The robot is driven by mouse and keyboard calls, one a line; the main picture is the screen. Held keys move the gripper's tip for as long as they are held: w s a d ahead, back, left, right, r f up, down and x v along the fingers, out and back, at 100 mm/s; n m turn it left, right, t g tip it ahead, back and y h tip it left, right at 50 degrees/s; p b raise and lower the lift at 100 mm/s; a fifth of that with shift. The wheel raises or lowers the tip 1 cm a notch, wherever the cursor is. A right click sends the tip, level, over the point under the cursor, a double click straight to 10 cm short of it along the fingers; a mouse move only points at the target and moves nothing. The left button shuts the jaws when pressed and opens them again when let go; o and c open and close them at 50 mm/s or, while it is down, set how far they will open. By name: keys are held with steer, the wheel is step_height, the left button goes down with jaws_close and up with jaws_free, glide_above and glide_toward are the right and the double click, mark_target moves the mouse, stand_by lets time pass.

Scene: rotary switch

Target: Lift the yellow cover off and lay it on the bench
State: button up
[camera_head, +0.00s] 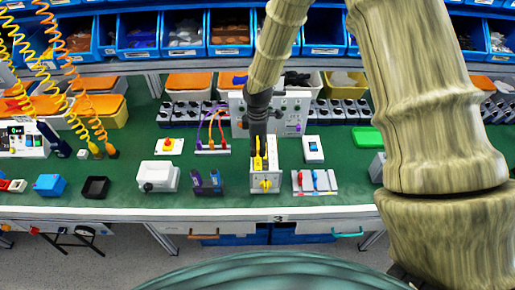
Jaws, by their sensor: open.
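A white switch box (266,178) stands near the front edge of the green bench (230,183), with a yellow rotary knob (266,185) on its front. A yellow part that looks like the cover (264,160) shows at the top of the box, partly hidden by my gripper. My gripper (259,152) points down from above, its dark fingers open and around or just in front of the yellow part. I cannot tell whether the fingers touch it.
A white switch (313,149) and a panel with red and blue levers (316,182) stand right of the box. A purple-blue holder (207,183) stands left. A grey panel (292,103) stands behind. Bare green bench lies between the left-hand devices.

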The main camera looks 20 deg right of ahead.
steer(key=shift+f, duration=0.25)
steer(key=c, duration=1)
steer(key=shift+r, duration=0.15)
